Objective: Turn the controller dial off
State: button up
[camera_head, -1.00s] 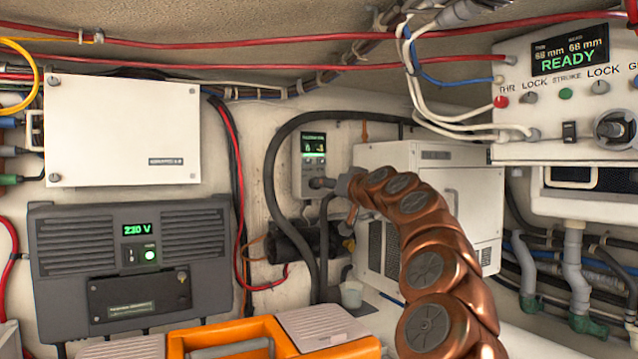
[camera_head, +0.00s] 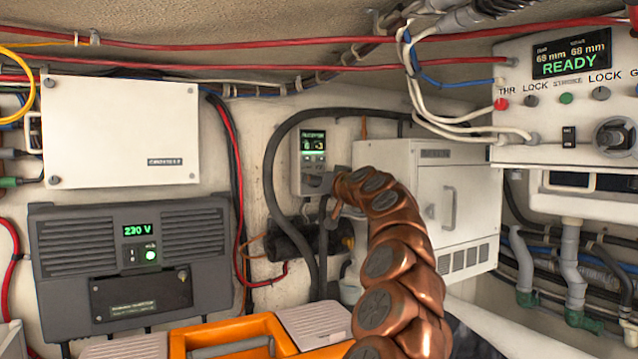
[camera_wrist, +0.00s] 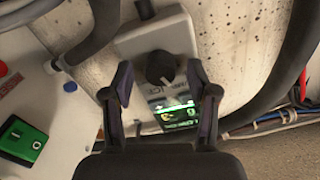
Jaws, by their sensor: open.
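The controller (camera_head: 312,160) is a small light-grey box with a green-lit display, fixed to the back wall. Its dark round dial (camera_wrist: 160,67) shows in the wrist view beside the lit display (camera_wrist: 176,112). My gripper (camera_wrist: 160,82) is open, with one finger on each side of the dial. Whether the fingers touch the dial I cannot tell. In the head view my gripper (camera_head: 322,184) is at the controller's lower part and hides the dial there.
A thick black hose (camera_head: 270,165) curves around the controller. A white cabinet (camera_head: 440,200) stands right of it, and a dark pump-like unit (camera_head: 292,243) below. A green rocker switch (camera_wrist: 22,140) is on a white panel. An orange toolbox (camera_head: 235,335) is in front.

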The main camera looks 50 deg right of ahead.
grip_shut()
dwell(0.3)
jog(key=shift+f+n+b, duration=0.1)
jog(key=shift+n+b, duration=0.2)
jog(key=shift+b, duration=0.25)
jog(key=shift+n+b, duration=1.85)
jog(key=shift+n, duration=2.25)
grip_release()
